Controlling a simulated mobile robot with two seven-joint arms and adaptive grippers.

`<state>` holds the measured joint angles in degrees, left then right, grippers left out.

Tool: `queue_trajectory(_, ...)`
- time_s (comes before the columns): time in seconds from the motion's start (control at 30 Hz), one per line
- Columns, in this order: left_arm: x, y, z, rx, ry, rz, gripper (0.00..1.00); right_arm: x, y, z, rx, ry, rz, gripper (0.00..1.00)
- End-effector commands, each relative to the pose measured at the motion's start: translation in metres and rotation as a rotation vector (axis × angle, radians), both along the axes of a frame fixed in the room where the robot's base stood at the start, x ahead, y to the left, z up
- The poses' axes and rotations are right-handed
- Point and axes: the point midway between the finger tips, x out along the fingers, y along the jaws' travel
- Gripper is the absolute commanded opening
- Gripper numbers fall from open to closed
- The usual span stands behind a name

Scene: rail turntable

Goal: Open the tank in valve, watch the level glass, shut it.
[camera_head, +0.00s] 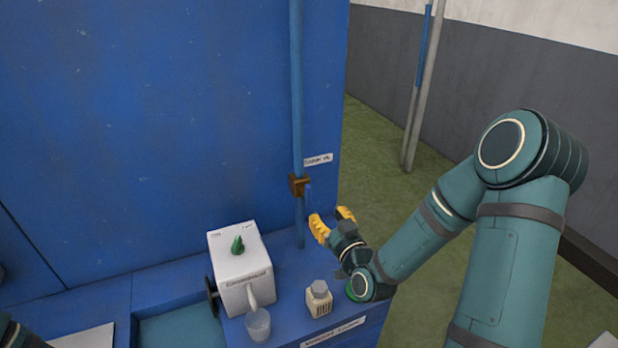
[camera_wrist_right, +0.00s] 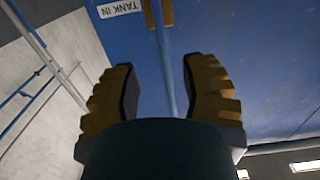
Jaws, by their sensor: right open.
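The tank in valve (camera_head: 298,184) is a small brown body on a vertical blue pipe (camera_head: 296,90), with a short blue piece, apparently its lever, at its right side. A white label (camera_head: 318,160) is above it; in the right wrist view the label (camera_wrist_right: 120,8) reads TANK IN upside down. My right gripper (camera_head: 331,219) has yellow fingers, open and empty, just below and right of the valve. In the right wrist view a blue bar shows between the open fingers (camera_wrist_right: 160,65); I cannot tell if it is lever or pipe. I cannot make out a level glass. My left gripper is out of view.
A white box (camera_head: 240,265) with a green knob stands on the blue ledge, its spout over a clear cup (camera_head: 258,324). A small beige-and-grey block (camera_head: 319,298) stands beside it. The blue panel (camera_head: 150,120) rises behind. Green floor (camera_head: 375,150) is open to the right.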

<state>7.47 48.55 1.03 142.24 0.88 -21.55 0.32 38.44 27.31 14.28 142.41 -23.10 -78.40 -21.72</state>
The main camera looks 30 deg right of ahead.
Motion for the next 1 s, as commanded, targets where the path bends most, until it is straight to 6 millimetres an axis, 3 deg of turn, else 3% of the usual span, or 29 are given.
queue_trajectory(0.17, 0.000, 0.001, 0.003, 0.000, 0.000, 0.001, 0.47, 0.015, -0.001, 0.001, -0.001, -0.004, -0.001, 0.43)
queue_trajectory(0.7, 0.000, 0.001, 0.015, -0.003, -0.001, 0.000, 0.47, 0.114, -0.007, 0.001, 0.000, -0.003, -0.002, 0.43)
queue_trajectory(1.0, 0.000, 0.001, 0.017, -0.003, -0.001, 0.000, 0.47, 0.136, -0.008, 0.000, 0.000, -0.001, 0.000, 0.43)
